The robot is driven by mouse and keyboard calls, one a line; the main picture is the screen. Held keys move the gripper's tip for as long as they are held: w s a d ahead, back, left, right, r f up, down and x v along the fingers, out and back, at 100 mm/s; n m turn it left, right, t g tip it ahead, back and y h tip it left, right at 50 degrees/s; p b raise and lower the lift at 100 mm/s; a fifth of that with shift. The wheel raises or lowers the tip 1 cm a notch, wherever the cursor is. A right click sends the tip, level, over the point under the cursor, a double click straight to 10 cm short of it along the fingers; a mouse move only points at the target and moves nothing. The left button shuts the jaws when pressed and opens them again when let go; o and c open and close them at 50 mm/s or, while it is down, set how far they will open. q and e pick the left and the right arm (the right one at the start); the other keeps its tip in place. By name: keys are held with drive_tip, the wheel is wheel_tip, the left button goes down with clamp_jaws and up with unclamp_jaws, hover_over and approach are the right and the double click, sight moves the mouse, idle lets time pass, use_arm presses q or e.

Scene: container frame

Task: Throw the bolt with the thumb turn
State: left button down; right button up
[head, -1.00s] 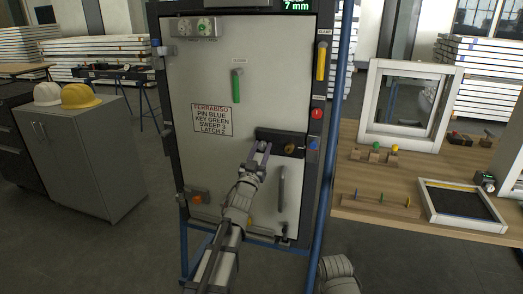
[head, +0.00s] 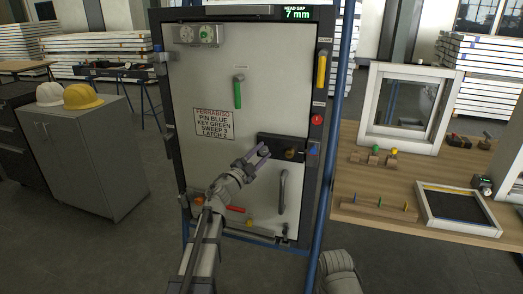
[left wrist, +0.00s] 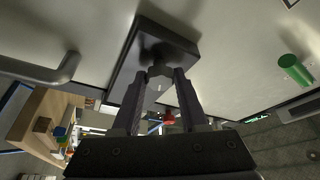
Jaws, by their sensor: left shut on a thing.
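The pale door panel (head: 205,85) stands upright in a dark frame, with a black lock case (head: 280,141) at its right edge. My left gripper (head: 264,151) is at the left part of this case, its fingers slanting up to the right. In the left wrist view the fingers (left wrist: 160,78) are closed around a small grey thumb turn (left wrist: 159,72) that sticks out from the dark case (left wrist: 150,50). The fingers hide much of the turn, and its exact angle is hard to tell. My right gripper is not in view.
A brassy round knob (head: 291,154) is right of the gripper on the case. A grey pull handle (head: 283,190) is below, and a green handle (head: 238,92) above. A wooden bench (head: 350,195) with a white window frame stands to the right.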

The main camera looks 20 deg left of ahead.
use_arm(q)
drive_tip(key=shift+r+m+g+p, duration=0.1)
drive_tip(key=shift+m+g+p, duration=0.3)
drive_tip(key=shift+m+p, duration=0.55)
drive_tip(key=shift+r+m+g+p, duration=0.1)
drive_tip(key=shift+m+g+p, duration=0.3)
drive_tip(key=shift+m, duration=1.05)
drive_tip(key=shift+f, duration=0.1)
drive_tip(key=shift+c, duration=2.2)
unclamp_jaws()
drive_tip(key=shift+s, duration=0.1)
drive_tip(key=v, duration=0.7)
drive_tip(key=shift+s+a, duration=0.25)
drive_tip(key=shift+s, duration=0.05)
